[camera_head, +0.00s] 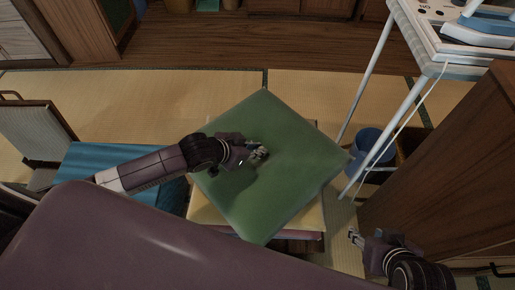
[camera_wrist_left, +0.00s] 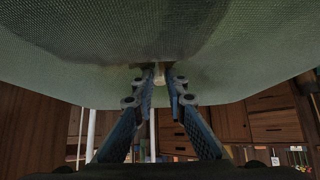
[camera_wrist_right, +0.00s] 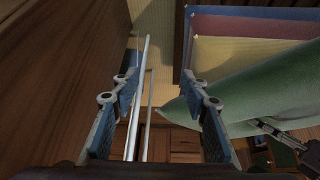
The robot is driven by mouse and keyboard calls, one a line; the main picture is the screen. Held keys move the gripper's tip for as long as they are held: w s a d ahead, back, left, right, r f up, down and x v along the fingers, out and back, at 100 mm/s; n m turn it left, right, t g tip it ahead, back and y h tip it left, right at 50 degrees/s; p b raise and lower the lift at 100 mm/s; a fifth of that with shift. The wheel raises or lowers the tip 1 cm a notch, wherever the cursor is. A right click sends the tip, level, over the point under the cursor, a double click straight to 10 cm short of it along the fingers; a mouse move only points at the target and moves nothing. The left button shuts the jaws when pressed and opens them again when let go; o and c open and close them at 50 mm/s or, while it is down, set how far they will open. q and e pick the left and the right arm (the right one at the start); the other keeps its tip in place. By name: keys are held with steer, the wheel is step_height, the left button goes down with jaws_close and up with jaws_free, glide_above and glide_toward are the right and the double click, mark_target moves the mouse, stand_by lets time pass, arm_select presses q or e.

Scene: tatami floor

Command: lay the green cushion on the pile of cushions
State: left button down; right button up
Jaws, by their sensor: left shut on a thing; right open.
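The green cushion (camera_head: 285,195) is a flat square, turned diagonally in the head view. My left gripper (camera_head: 258,153) is shut on it near its middle. In the left wrist view the cushion (camera_wrist_left: 80,50) spreads over the closed fingertips (camera_wrist_left: 158,76). The pile of cushions lies below, largely hidden by the green one; a yellow cushion (camera_head: 203,214) shows at its edges. The right wrist view shows yellow (camera_wrist_right: 225,55), red and blue layers, with the green cushion (camera_wrist_right: 255,88) tilted beside them in that picture. Contact between them is unclear. My right gripper (camera_head: 356,240) is open and empty, right of the pile.
A wooden cabinet (camera_head: 450,170) stands close to my right gripper. A low chair with a teal seat (camera_head: 110,165) is at left. Tatami beyond the pile is clear.

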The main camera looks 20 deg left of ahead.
arm_select(q)
steer(key=c, duration=2.3)
jaws_free()
steer(key=shift+f, duration=0.2)
steer(key=o, duration=0.4)
steer(key=shift+c, duration=0.2)
steer(key=shift+r, duration=0.1)
